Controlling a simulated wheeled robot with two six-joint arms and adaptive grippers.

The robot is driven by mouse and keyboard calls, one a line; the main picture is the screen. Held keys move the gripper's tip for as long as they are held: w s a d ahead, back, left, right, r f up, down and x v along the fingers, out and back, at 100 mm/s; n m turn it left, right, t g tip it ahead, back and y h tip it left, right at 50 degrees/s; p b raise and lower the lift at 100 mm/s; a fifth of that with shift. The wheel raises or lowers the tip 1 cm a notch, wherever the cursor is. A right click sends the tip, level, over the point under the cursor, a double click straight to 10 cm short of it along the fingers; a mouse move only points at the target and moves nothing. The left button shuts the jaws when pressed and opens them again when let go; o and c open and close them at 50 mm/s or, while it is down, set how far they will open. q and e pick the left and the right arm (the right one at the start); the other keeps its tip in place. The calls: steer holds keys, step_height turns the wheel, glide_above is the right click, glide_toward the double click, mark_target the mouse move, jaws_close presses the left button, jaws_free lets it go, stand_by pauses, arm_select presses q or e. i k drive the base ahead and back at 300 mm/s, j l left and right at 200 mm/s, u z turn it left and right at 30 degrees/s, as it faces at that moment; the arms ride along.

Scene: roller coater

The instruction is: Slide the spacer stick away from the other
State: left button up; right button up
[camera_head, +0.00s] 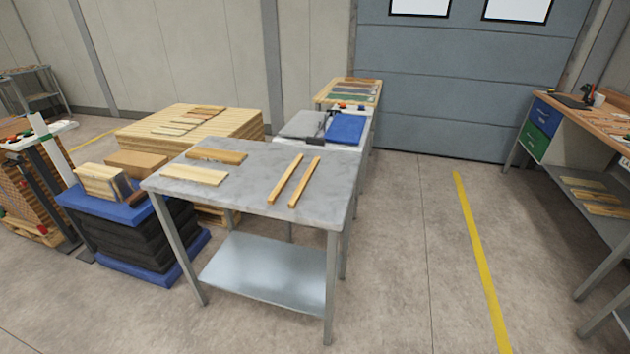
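Two thin wooden spacer sticks lie on the grey metal table (245,174), on its right half. The left spacer stick (286,178) and the right spacer stick (305,181) are nearly parallel, with a narrow strip of bare tabletop between them. Both point away from me, and their near ends are close to the front edge. Neither of my grippers is in the head view.
Two wooden boards, a pale one (194,174) and a browner one (216,155), lie on the table's left half. Blue-topped black stacks (135,235) stand left of it. A workbench (600,120) is far right. Open floor (410,250) lies right of the table.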

mark_target(293, 202)
steer(key=i+l+u, duration=0.1)
steer(key=u, duration=1.05)
steer(key=l+u, duration=0.35)
steer(key=l, duration=0.2)
steer(key=l+u, duration=0.3)
steer(key=l, duration=0.25)
steer(key=l+u, duration=0.35)
steer(key=l, duration=0.2)
steer(key=k+l+u, duration=0.15)
steer(key=l+u, duration=0.15)
steer(key=l, duration=0.25)
